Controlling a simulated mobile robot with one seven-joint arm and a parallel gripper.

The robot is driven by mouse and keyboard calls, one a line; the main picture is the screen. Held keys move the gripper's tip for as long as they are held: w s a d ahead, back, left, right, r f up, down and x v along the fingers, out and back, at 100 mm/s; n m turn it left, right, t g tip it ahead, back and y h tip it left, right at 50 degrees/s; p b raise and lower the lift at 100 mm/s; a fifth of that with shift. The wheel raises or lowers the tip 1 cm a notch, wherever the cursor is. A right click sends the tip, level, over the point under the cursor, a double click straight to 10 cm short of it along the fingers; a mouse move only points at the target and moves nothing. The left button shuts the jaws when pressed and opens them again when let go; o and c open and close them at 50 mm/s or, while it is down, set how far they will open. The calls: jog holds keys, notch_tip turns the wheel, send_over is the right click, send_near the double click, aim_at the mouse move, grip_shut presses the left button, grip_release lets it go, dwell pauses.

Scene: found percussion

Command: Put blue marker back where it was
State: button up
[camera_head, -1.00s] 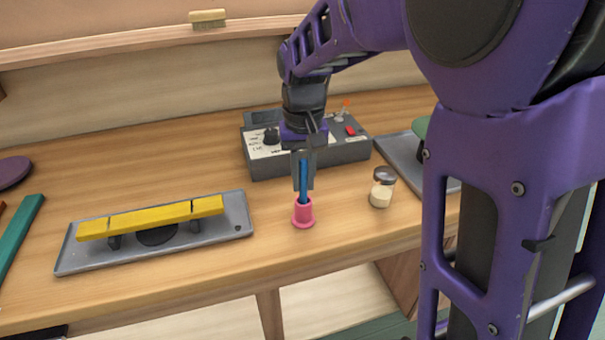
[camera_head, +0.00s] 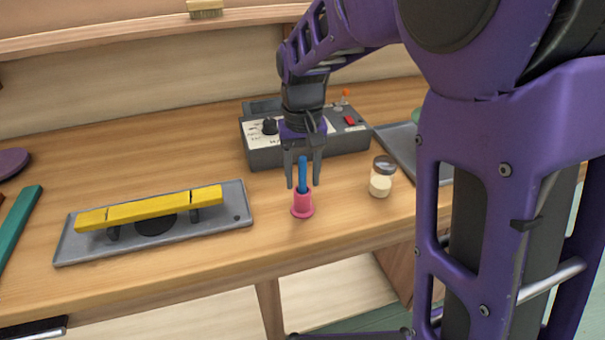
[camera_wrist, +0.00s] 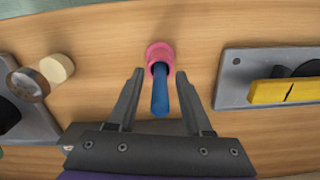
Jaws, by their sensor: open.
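The blue marker (camera_head: 303,173) stands upright in the pink holder (camera_head: 302,206) on the wooden bench. Its lower end is hidden inside the holder. My gripper (camera_head: 303,184) is open, with one finger on each side of the marker and gaps between. In the wrist view the marker (camera_wrist: 160,92) lies between the open fingers of my gripper (camera_wrist: 159,76), and the pink holder (camera_wrist: 160,52) is just beyond the fingertips.
A grey tray with a yellow bar (camera_head: 150,207) lies to the left. A small jar (camera_head: 382,177) stands right of the holder. A grey control box (camera_head: 262,152) is behind my gripper. Another grey tray (camera_head: 403,150) is at right. Bare bench surrounds the holder.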

notch_tip(320, 180, up, 12)
jog(key=shift+r+p, duration=0.2)
jog(key=shift+p, duration=0.95)
